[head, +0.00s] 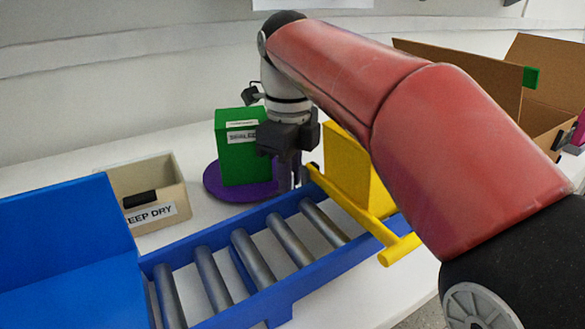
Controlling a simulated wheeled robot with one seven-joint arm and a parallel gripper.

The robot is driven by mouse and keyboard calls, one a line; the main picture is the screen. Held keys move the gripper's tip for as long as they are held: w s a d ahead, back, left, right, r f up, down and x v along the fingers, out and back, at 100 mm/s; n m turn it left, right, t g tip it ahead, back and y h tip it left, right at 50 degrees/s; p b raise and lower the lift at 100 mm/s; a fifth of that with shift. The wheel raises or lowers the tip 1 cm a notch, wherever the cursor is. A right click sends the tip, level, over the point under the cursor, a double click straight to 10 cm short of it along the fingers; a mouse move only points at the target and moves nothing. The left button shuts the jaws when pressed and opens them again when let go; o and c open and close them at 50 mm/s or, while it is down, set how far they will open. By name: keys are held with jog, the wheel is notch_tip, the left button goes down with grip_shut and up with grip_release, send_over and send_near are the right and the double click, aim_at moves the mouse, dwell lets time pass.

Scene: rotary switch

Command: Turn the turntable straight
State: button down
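The turntable is a purple disc (213,185) on the white table, behind the roller conveyor. A green box (238,155) with a white label stands upright on it, its faces at an angle to the conveyor. My gripper (289,182) points down at the right edge of the disc, just right of the green box. Its fingers overlap in this view, so I cannot tell whether they are open, or whether they touch the disc or the box. The gripper body hides part of the box's right side and the disc's right rim.
A blue-framed conveyor (282,292) with grey rollers crosses the front. A yellow box (349,170) and yellow bar (345,205) are close to the gripper's right. A beige bin (160,215) labelled "KEEP DRY" and a blue block (65,250) are left. Cardboard boxes (470,80) stand back right.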

jog(key=shift+s+a+p, duration=0.45)
jog(key=shift+s+a, duration=0.55)
jog(key=shift+a, duration=0.05)
jog(key=shift+s+a+r+p, duration=0.1)
jog(key=shift+s+a+p, duration=0.3)
jog(key=shift+a, duration=0.3)
jog(key=shift+s+a, duration=0.1)
jog(key=shift+a, duration=0.05)
jog(key=c, duration=1.4)
grip_release()
jog(key=shift+c, duration=0.2)
jog(key=shift+o, duration=0.2)
notch_tip(320, 180, up, 8)
jog(key=shift+d, duration=0.2)
